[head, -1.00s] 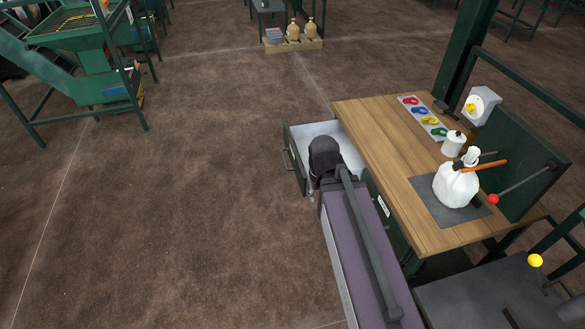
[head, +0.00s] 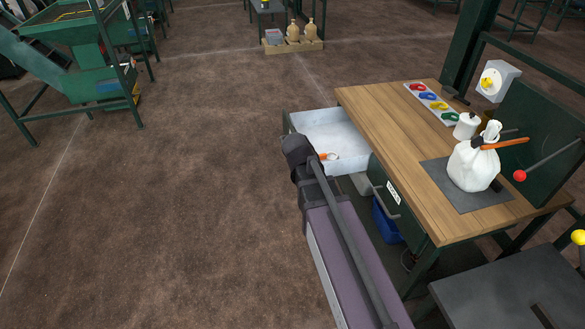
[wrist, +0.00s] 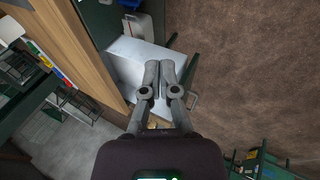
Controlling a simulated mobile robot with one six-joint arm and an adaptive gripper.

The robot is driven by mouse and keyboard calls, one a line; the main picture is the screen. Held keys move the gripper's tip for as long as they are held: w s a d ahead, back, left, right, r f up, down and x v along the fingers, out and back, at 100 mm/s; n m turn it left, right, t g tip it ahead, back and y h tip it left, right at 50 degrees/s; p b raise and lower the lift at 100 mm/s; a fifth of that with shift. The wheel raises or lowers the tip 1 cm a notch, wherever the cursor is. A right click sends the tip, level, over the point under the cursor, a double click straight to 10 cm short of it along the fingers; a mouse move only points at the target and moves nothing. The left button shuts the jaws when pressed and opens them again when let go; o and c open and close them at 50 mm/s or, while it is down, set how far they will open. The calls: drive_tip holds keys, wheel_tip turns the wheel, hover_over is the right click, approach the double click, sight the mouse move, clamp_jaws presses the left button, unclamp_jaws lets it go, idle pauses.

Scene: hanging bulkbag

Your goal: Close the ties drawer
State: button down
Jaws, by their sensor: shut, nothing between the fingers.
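The ties drawer (head: 340,128) is pulled out from the left side of the wooden bench. Its inside is pale, and a small orange item (head: 322,156) lies in it. In the wrist view the drawer's pale floor (wrist: 122,58) shows beside and beyond my fingers, with its dark green front (wrist: 187,72) and handle (wrist: 194,100) to the right. My gripper (wrist: 160,66) is shut and empty, its fingers overlapping the drawer in that view. I cannot tell whether they touch it. In the head view my arm's end hides the near part of the drawer front and the fingers.
The bench top (head: 390,130) holds a tray of coloured ties (head: 432,103), a white jar (head: 466,126) and a tied white bag (head: 472,165). A handled, labelled front (head: 393,192) and a blue bin (head: 386,220) are below. Floor to the left is clear.

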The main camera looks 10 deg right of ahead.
drive_tip(key=w+a+f+n+t+h+b, duration=0.35)
drive_tip(key=w+f+b, duration=0.8)
drive_tip(key=b, duration=0.45)
drive_tip(key=w+a+f+n+t+h+b, duration=0.2)
drive_tip(key=w+a+f+n+t+b, duration=0.3)
drive_tip(key=w+a+b, duration=0.5)
wheel_tip(320, 180, down, 3)
drive_tip(key=w+t+b, duration=0.1)
drive_tip(key=t+b, duration=0.1)
drive_tip(key=b, duration=0.6)
drive_tip(key=shift+a+t+h, duration=0.35)
drive_tip(key=shift+d, duration=0.1)
drive_tip(key=s+d+x, duration=0.1)
drive_tip(key=d+x, duration=0.1)
drive_tip(key=x, duration=1)
drive_tip(key=shift+d, duration=0.3)
